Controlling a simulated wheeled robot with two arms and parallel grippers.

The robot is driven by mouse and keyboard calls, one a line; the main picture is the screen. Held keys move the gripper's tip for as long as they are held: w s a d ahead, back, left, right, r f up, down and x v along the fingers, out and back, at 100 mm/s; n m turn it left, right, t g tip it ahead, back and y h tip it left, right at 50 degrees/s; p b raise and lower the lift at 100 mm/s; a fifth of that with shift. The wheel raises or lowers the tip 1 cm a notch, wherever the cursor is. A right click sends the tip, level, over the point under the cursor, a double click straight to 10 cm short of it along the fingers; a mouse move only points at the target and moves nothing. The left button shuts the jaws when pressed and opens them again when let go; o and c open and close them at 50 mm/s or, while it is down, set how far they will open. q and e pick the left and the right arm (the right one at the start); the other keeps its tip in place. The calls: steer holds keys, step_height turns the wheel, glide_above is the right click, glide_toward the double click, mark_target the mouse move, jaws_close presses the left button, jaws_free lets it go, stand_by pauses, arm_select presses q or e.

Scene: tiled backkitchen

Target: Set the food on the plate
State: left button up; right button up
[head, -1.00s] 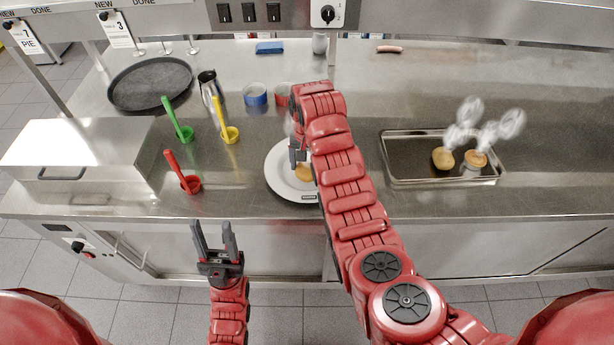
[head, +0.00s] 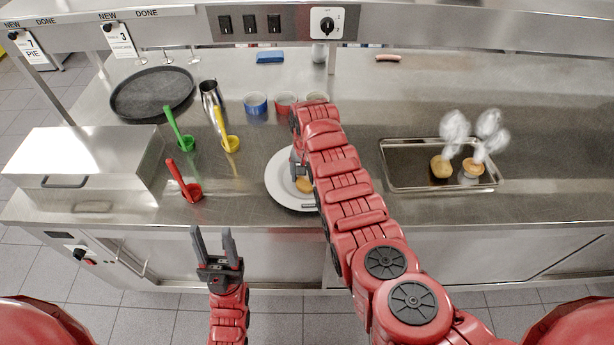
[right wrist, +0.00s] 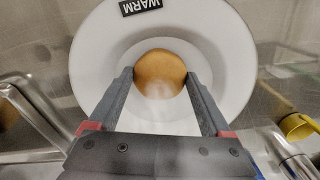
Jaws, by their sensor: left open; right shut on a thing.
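A white plate (head: 274,193) lies on the steel counter, partly hidden by my right arm. My right gripper (head: 298,176) is over the plate, shut on a round golden-brown food piece (head: 304,186). In the right wrist view, the food (right wrist: 160,72) sits between both fingers above the plate's middle, and the plate (right wrist: 222,45) bears a "WARM" label. I cannot tell whether the food touches the plate. Two more round brown pieces, the left (head: 441,168) and the right (head: 473,169), steam on a metal tray (head: 408,168). My left gripper (head: 212,236) is open and empty before the counter's front edge.
Red (head: 192,191), green (head: 185,143) and yellow (head: 230,143) ladle cups stand left of the plate. Small bowls, a metal jug (head: 211,97) and a round dark tray (head: 152,93) are behind. A steel box (head: 85,155) stands at left. An overhead shelf spans the back.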

mark_target(307, 180)
steer(key=o, duration=1.2)
steer(key=shift+f, duration=0.1)
steer(key=shift+o, duration=0.2)
steer(key=shift+r, duration=0.2)
step_height(307, 180, up, 5)
steer(key=shift+w+f+b, duration=0.1)
steer(key=shift+f+b, duration=0.1)
steer(key=shift+b, duration=0.95)
step_height(307, 180, up, 7)
steer(key=p, duration=0.1)
steer(key=shift+r, duration=0.15)
